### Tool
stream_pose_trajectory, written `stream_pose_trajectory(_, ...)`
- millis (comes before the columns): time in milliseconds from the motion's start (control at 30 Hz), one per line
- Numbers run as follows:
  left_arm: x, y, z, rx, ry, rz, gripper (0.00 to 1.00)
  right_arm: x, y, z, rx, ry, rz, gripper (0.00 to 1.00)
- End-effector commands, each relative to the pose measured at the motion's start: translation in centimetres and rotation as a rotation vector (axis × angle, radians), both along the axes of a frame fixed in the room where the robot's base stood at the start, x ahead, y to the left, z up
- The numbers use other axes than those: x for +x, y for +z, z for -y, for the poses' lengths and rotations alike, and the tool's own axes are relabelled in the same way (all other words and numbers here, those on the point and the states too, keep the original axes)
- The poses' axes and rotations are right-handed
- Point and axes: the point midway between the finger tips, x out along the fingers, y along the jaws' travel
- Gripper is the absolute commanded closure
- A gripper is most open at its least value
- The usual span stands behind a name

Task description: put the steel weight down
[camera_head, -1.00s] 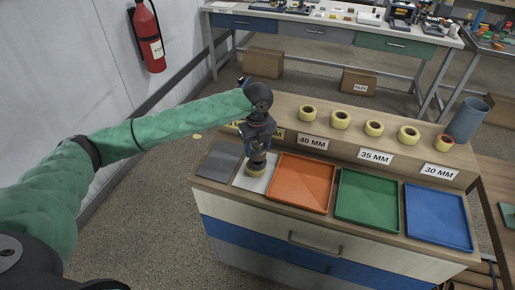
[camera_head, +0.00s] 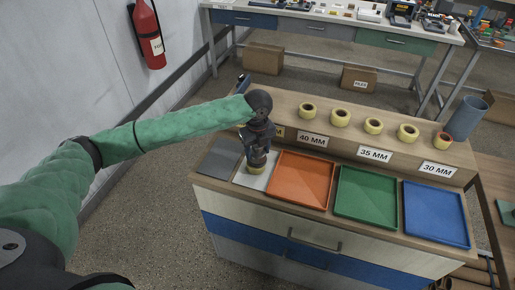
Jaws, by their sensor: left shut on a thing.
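My left gripper (camera_head: 257,158) points down over the white square panel (camera_head: 244,181) on the counter. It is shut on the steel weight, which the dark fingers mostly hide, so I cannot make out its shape. A pale yellow roll (camera_head: 256,170) shows directly under the fingertips, on the panel. I cannot tell whether the weight touches it. My right gripper is not in view.
A grey panel (camera_head: 219,158) lies left of the white one. Orange (camera_head: 302,180), green (camera_head: 366,200) and blue (camera_head: 436,213) trays stand to the right.

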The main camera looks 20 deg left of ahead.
Motion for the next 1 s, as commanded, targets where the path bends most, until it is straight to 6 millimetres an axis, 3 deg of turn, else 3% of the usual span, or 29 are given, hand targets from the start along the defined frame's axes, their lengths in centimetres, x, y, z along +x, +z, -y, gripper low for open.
stream_pose_trajectory(167, 0.0, -0.1, 0.0, -0.001, 0.000, 0.001, 0.96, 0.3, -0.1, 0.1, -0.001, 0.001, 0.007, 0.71)
stream_pose_trajectory(200, 0.0, -0.2, 0.0, 0.000, 0.000, 0.000, 0.41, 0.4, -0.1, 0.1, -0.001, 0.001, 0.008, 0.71)
stream_pose_trajectory(300, 0.0, -0.2, 0.0, 0.001, 0.000, -0.001, 0.25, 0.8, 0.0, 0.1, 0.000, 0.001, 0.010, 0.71)
stream_pose_trajectory(533, 0.0, -0.2, 0.0, 0.001, 0.000, -0.001, 0.25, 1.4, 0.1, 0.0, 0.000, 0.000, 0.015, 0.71)
stream_pose_trajectory(767, 0.0, 1.1, 0.0, 0.001, 0.000, 0.001, 0.25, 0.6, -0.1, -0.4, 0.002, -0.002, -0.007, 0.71)
stream_pose_trajectory(1000, 0.1, 4.8, 0.0, 0.000, -0.001, 0.003, 0.25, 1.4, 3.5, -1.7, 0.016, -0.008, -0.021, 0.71)
